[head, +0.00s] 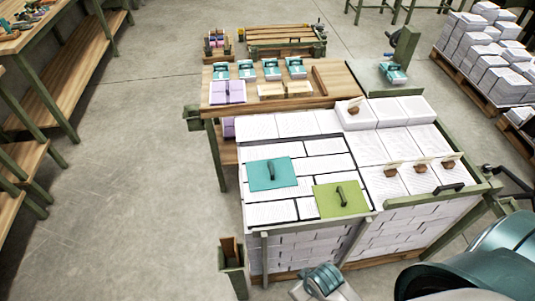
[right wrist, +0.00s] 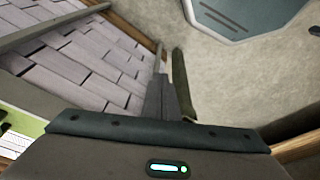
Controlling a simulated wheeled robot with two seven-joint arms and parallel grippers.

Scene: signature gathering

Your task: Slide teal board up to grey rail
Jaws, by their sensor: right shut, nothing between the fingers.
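The teal board (head: 272,173) lies flat on the left part of the stacked white paper blocks, with a small dark handle on top. A grey rail (head: 315,222) runs along the near edge of the stack; a gap with paper blocks lies between it and the teal board. My right gripper (right wrist: 163,98) is shut and empty in the right wrist view, low beside the stack's side wall. In the head view my right wrist shows at the bottom edge, near side of the stack, apart from the board; its fingertips are hidden there. My left gripper is not in view.
A green board (head: 340,200) with a black handle lies right of the teal one. Brown-handled stamps (head: 420,167) stand on the right blocks. An open bin (head: 231,254) hangs at the near left corner. A wooden table (head: 335,80) stands behind.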

